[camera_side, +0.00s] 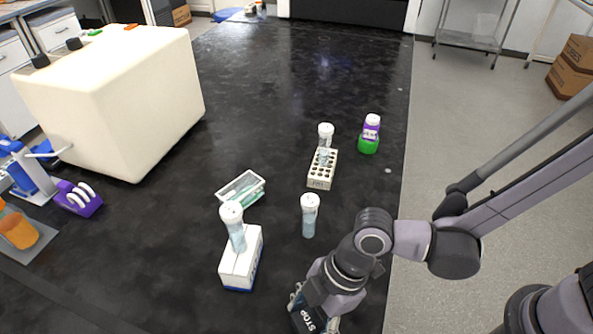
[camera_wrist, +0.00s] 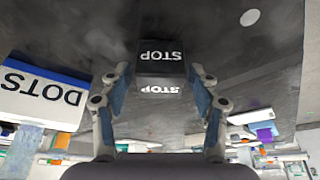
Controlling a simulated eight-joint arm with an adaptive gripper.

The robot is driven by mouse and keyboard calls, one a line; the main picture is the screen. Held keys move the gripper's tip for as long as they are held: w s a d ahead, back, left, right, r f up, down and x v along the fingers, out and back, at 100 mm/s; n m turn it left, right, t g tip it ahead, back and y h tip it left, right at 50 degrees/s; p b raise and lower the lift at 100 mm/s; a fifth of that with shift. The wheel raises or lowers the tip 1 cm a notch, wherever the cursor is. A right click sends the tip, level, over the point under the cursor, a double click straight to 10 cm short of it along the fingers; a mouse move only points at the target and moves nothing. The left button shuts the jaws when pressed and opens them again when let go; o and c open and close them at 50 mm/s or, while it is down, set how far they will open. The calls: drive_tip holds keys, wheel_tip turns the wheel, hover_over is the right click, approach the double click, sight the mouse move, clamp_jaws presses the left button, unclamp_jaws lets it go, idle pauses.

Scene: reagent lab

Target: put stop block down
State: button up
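The stop block (camera_wrist: 160,62) is a small dark block with white STOP lettering on two faces. In the wrist view it sits between the tips of my gripper (camera_wrist: 161,82), and the lettering looks upside down.
A white box (camera_side: 238,272) with a capped tube (camera_side: 233,226) stands left of my gripper. Another tube (camera_side: 309,215) stands behind it. Further back are a tube rack (camera_side: 319,181), a purple-green bottle (camera_side: 369,136) and a small tray (camera_side: 226,194). A DOTS box (camera_wrist: 42,93) shows left in the wrist view.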

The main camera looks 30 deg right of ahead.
drive_tip(key=shift+r, duration=0.1)
drive_tip(key=v, duration=1.2)
drive_tip(key=w+d+r+m+t+h, duration=0.1)
drive_tip(key=w+d+m+t, duration=0.1)
drive_tip(key=d+m, duration=0.4)
drive_tip(key=w+d+r+m+t+h, duration=0.1)
drive_tip(key=d+m, duration=0.5)
drive_tip(key=d, duration=0.7)
drive_tip(key=w+d+r+m+t+h, duration=0.2)
drive_tip(key=w+d+m+t, duration=0.2)
drive_tip(key=d, duration=0.6)
drive_tip(key=shift+w+d+m+h, duration=0.15)
drive_tip(key=shift+d+m+h, duration=0.2)
drive_tip(key=shift+m, duration=0.65)
